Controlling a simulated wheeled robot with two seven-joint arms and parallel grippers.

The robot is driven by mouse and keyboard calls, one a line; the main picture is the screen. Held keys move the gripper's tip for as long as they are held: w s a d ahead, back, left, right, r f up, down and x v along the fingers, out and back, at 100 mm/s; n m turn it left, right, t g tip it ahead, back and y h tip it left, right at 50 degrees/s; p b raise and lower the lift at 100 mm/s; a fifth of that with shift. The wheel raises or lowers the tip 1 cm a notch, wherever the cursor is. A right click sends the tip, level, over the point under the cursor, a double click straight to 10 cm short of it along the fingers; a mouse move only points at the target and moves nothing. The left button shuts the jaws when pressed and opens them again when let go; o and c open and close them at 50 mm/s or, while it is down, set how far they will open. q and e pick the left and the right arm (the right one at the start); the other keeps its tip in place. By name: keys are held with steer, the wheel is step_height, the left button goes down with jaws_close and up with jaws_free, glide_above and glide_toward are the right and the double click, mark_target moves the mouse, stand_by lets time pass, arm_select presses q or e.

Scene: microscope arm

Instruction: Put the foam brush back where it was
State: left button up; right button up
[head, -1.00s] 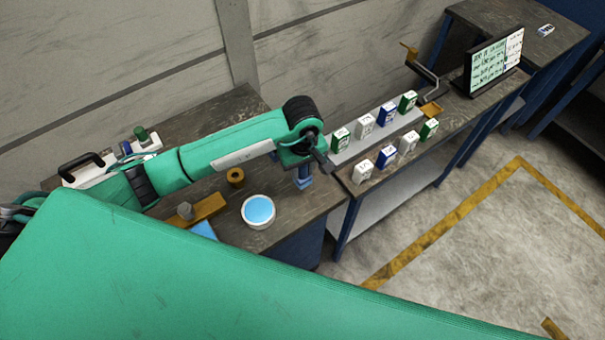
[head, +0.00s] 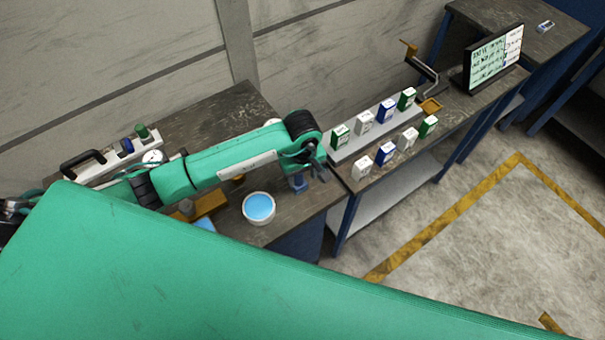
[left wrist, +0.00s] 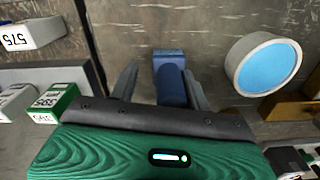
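A blue upright piece with a block-like end (left wrist: 170,78), perhaps the foam brush, is between the fingers of my left gripper (left wrist: 163,85) in the left wrist view. A gap shows between it and the left finger; the right finger is close beside it. The gripper looks open around it. In the head view the blue piece (head: 298,183) shows at the table's right end, partly hidden below my left gripper (head: 316,168). A white round tub with a light blue top (head: 259,207) stands beside it, also in the left wrist view (left wrist: 264,65). My right gripper is out of view.
Several small numbered boxes (head: 363,122) stand in two rows on the adjoining bench. A hand crank (head: 422,68) and a screen (head: 492,58) are farther along it. A brown block (head: 210,203) lies left of the tub. A white carrier with a black handle (head: 100,168) is at the left.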

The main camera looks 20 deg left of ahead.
arm_select(q)
steer(key=shift+r, duration=0.25)
step_height(320, 180, up, 11)
steer(key=b, duration=0.4)
steer(key=shift+f, duration=0.1)
steer(key=shift+r, duration=0.5)
